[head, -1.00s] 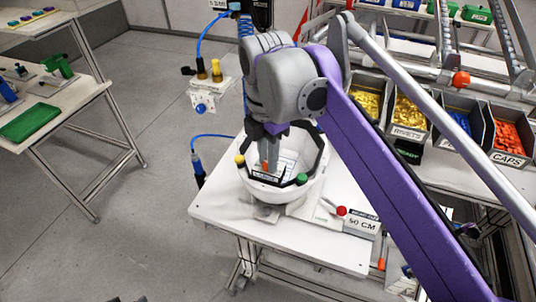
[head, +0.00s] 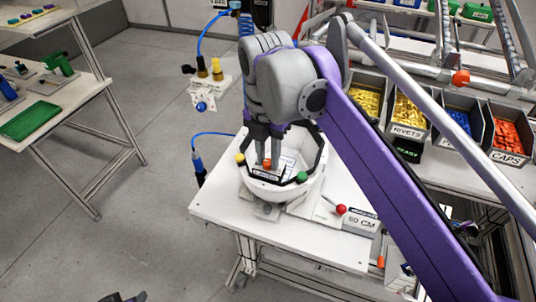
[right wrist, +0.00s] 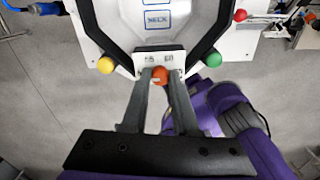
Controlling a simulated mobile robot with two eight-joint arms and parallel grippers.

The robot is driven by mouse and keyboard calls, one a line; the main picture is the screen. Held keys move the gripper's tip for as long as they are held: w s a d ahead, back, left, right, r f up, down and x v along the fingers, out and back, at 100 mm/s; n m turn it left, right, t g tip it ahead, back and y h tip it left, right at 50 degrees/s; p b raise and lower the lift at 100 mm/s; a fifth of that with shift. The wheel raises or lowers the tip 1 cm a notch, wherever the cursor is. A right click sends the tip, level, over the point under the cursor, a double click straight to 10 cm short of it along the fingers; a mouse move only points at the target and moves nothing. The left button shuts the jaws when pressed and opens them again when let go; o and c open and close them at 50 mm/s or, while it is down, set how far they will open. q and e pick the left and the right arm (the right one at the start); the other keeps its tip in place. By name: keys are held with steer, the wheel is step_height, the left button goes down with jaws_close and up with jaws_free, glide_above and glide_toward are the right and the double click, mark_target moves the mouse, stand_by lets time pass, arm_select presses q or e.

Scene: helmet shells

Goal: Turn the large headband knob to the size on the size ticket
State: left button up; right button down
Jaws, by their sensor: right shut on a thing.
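The white helmet shell (head: 308,184) stands open side up on a fixture on the white bench. The orange-red knob (right wrist: 160,75) sits at the middle of its near rim, beside a white scale label (right wrist: 172,58) with small, blurred numbers. My right gripper (head: 266,163) reaches down to the rim from above and is shut on the knob, one finger on each side; it also shows in the right wrist view (right wrist: 160,77). The size ticket (head: 361,223) stands at the bench's right, ending in "CM"; its number is hard to read. A dark part at the lower left edge may be my left gripper (head: 125,298).
A red ball-ended lever (head: 341,209) stands right of the shell. Bins of rivets and caps (head: 507,140) are at the right. The bench's left front is clear.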

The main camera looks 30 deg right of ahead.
mark_target(267, 161)
steer(key=c, duration=0.7)
jaws_free()
arm_select(q)
steer(key=shift+w+r+p, duration=0.4)
steer(key=shift+r+p, duration=0.05)
steer(key=shift+r, duration=0.2)
arm_select(e)
step_height(267, 161, up, 11)
steer(key=shift+w+f, duration=0.1)
